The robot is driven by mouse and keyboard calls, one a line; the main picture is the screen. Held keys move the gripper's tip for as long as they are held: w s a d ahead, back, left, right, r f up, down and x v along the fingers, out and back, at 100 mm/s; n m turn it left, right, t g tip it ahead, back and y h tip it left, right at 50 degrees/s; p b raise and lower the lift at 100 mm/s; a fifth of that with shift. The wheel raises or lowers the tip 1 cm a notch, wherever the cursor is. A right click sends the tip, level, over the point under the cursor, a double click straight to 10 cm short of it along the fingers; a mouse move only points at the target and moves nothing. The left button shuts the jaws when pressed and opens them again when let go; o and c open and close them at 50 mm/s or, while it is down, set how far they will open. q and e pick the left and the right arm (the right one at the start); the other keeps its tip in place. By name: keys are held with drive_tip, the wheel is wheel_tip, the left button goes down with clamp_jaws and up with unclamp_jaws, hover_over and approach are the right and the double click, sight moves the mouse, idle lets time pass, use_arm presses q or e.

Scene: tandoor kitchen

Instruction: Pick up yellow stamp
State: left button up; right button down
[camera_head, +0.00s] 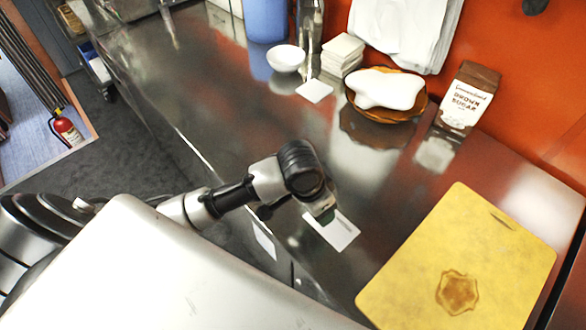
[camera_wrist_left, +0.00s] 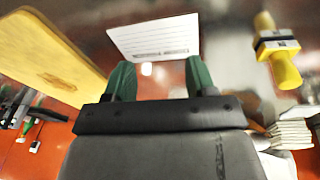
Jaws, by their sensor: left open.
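A yellow stamp (camera_wrist_left: 281,66) with a dark and white band around its middle shows at the upper right of the left wrist view. I cannot make it out in the head view; my left arm may hide it. My left gripper (camera_wrist_left: 159,75) is open, its two green fingers apart with nothing between them. The stamp is off to the right of the fingers, not touching them. In the head view my left gripper (camera_head: 324,213) is over the steel counter, beside a white card (camera_head: 338,234). My right gripper is not in view.
A yellow cutting board (camera_head: 470,250) lies at the counter's right. Along the back stand a brown sugar bag (camera_head: 467,98), a wooden bowl (camera_head: 415,110) holding a white item, a white stack (camera_head: 342,54) and a small white bowl (camera_head: 286,58). The counter's middle left is clear.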

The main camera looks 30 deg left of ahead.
use_arm(q)
drive_tip(key=w+a+r+n+y, duration=0.1)
drive_tip(key=w+a+r, duration=0.1)
drive_tip(key=w+a, duration=0.1)
drive_tip(key=w+a+r+n+g, duration=0.1)
drive_tip(key=w+a+r, duration=0.1)
drive_tip(key=w+a, duration=0.2)
drive_tip(key=w+a+r+n+y, duration=0.1)
drive_tip(key=w+a+r, duration=0.1)
drive_tip(key=w+a, duration=0.1)
drive_tip(key=shift+w+a+r+g+y, duration=0.1)
drive_tip(key=shift+w+a+g+y, duration=0.05)
drive_tip(key=shift+a, duration=0.3)
drive_tip(key=shift+w+a+g+y, duration=0.1)
drive_tip(key=shift+a+g+y, duration=0.05)
drive_tip(key=shift+a, duration=0.25)
drive_tip(key=shift+a+f, duration=0.1)
drive_tip(key=shift+f, duration=0.25)
wheel_tip(320, 180, down, 4)
drive_tip(key=shift+f+p, duration=0.2)
drive_tip(key=shift+p, duration=0.2)
drive_tip(key=shift+f+p, duration=0.8)
drive_tip(key=shift+f, duration=1.9)
drive_tip(key=c, duration=1)
drive_tip(key=shift+r, duration=0.15)
